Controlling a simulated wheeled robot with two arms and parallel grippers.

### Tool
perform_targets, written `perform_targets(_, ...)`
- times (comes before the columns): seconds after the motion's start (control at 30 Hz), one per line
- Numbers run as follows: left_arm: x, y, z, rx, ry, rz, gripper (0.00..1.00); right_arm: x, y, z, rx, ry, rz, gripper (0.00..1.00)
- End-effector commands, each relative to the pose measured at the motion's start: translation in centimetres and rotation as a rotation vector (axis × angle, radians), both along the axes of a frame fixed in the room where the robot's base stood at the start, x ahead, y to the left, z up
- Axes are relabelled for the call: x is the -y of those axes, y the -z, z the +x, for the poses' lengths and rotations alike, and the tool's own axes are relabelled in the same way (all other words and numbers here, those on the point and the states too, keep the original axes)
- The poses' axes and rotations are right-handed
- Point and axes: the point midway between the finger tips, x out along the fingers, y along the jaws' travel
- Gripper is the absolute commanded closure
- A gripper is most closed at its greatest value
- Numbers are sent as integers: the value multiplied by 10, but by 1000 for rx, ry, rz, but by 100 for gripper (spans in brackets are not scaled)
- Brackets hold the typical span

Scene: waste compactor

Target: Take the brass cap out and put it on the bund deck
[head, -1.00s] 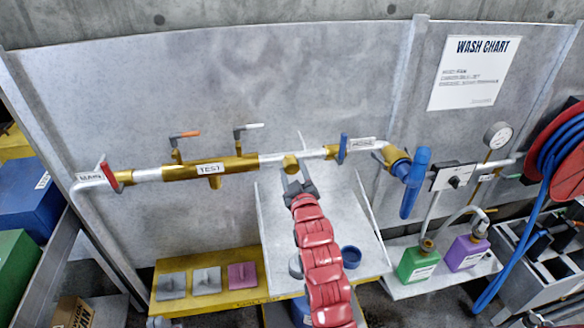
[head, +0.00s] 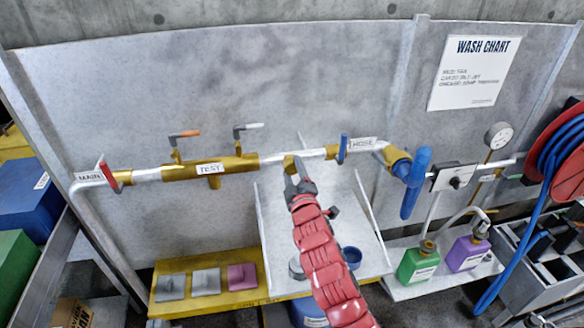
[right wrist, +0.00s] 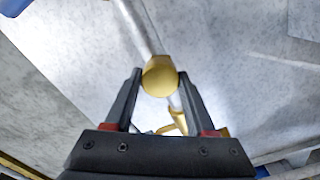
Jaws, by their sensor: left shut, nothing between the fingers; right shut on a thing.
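The brass cap (head: 289,163) sits at the pipe run, between the TEST section and the blue-handled valve, with the white pipe passing by it. In the right wrist view the round face of the brass cap (right wrist: 160,76) shows between my fingertips. My right gripper (head: 294,171) is shut on the cap; the red arm comes up from below. Whether the cap is still joined to the pipe I cannot tell. A yellow deck (head: 225,301), which looks like the bund deck, lies low at the left with two grey plates and a purple one on it. My left gripper is not in view.
A sloped grey chute (head: 275,230) with raised sides lies below the pipe, with a blue ring (head: 351,256) at its lower end. Green (head: 418,264) and purple (head: 466,253) bottles stand on a right shelf. A blue wand (head: 415,184) hangs at the right.

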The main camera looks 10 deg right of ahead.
Motion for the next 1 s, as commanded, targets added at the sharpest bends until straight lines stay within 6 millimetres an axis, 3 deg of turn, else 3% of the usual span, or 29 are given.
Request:
perform_targets(0.3,0,-6,0,0,0,0,100,0,1,0,-5,-1,-367,100)
perform_targets(0.73,0,-8,0,0,0,0,100,-1,1,0,-5,-2,-445,100)
perform_targets(1.0,0,-16,0,0,0,0,100,-1,-1,-1,-4,-2,-790,100)
